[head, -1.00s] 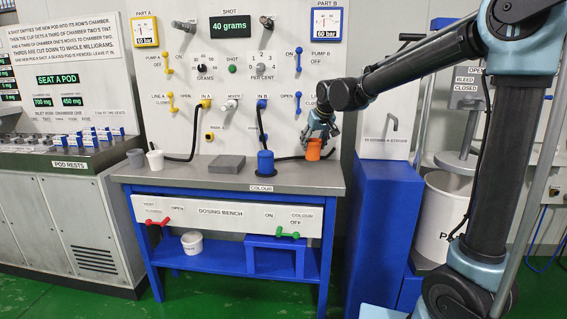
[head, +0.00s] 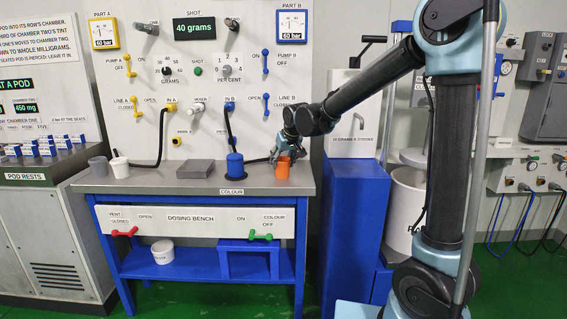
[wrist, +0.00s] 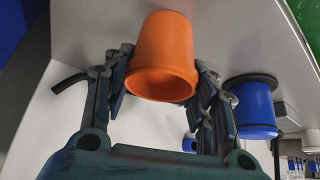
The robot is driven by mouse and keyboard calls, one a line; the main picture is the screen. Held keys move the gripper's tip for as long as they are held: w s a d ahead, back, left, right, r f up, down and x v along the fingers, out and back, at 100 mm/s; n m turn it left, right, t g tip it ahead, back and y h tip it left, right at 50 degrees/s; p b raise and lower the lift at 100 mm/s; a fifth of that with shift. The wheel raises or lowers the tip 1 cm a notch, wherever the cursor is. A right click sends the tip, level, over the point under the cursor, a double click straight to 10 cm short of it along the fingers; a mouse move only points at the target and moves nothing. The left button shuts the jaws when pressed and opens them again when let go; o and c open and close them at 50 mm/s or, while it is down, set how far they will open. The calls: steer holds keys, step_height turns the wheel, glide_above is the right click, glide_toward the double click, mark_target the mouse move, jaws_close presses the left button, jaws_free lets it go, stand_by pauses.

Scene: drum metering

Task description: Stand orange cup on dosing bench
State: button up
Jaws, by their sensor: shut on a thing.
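The orange cup (head: 283,167) is at the right end of the dosing bench (head: 130,184), over its grey top. My gripper (head: 276,158) is shut on it from behind and to the right. In the wrist view the orange cup (wrist: 165,55) sits between the two fingers of my gripper (wrist: 160,82), its open mouth facing the camera. The cup looks upright in the head view. I cannot tell whether its base touches the bench top.
A blue cylinder (head: 235,164) stands just left of the cup; it also shows in the wrist view (wrist: 254,107). A tall blue cabinet (head: 350,235) stands right of the bench.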

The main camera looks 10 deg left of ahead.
steer(key=o, duration=1.2)
steer(key=shift+c, duration=0.2)
steer(key=v, duration=1.2)
steer(key=s+d+f+m+h, duration=0.1)
steer(key=s+d+f, duration=0.1)
steer(key=d, duration=0.7)
steer(key=s+d+f+m+h, duration=0.1)
steer(key=s+d+f, duration=0.15)
steer(key=d, duration=0.55)
steer(key=s+d+f+m+h, duration=0.1)
steer(key=s+d+f, duration=0.15)
steer(key=d, duration=0.65)
steer(key=s+d+f+m+g, duration=0.1)
steer(key=s+d+f+m, duration=0.1)
steer(key=s+d+f, duration=0.5)
steer(key=s+d+f+m+g+h, duration=0.1)
steer(key=s+d+f+m+g, duration=0.1)
steer(key=s+d+f, duration=0.5)
steer(key=s+d, duration=0.2)
steer(key=s, duration=0.3)
